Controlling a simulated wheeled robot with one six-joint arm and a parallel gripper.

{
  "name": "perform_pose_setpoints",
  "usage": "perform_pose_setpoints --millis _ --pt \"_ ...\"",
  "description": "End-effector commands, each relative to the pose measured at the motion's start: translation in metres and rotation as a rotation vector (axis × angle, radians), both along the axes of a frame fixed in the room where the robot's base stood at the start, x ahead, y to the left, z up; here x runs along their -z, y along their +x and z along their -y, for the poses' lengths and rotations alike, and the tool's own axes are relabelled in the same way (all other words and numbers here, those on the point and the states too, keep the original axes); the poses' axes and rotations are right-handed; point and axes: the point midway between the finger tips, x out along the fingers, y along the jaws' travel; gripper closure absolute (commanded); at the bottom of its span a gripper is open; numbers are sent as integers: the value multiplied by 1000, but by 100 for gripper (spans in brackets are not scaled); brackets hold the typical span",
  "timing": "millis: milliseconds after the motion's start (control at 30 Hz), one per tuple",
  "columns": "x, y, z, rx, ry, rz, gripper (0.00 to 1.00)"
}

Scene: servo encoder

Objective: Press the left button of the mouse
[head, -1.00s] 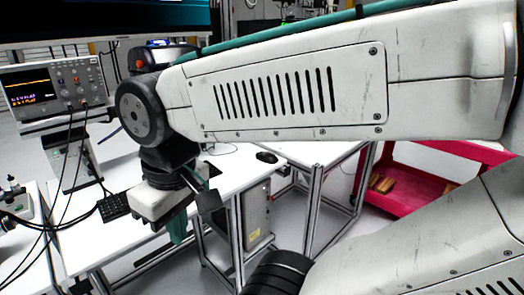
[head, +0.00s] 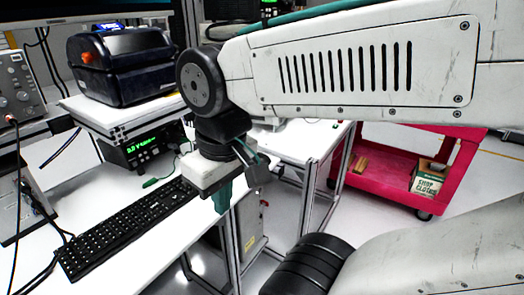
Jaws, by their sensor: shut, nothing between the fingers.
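The mouse does not show in the head view now; my arm and gripper cover part of the white table (head: 85,188) where it could be. My gripper (head: 222,200) hangs down from the arm in the middle of the head view, with its teal fingers pointing down. It is shut and empty. It appears just right of the black keyboard (head: 125,225), near the table edge; its height over the table is hard to tell.
A dark boxy device (head: 125,62) stands on a shelf above a power supply with a green display (head: 145,150). An oscilloscope (head: 15,90) is at the left edge. A red cart (head: 395,178) stands at the right. Cables lie at the left.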

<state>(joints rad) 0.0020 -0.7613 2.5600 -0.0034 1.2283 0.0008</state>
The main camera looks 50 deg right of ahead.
Motion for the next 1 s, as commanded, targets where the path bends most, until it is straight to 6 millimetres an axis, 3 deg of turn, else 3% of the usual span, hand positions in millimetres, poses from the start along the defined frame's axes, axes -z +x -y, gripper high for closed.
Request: perform_pose_setpoints --millis 267,367,467,567,667,800,900,1000 --pt "0 1 0 1 4 1 100" --pt "-1 13 -3 12 43 10 100" --pt "-2 43 -7 43 133 43 100" --pt "-4 94 0 111 255 122 100" --pt "-5 155 30 225 359 244 100" --pt "0 223 102 413 418 422 100" --pt "11 253 165 557 413 526 100" --pt "25 268 230 700 382 608 100"
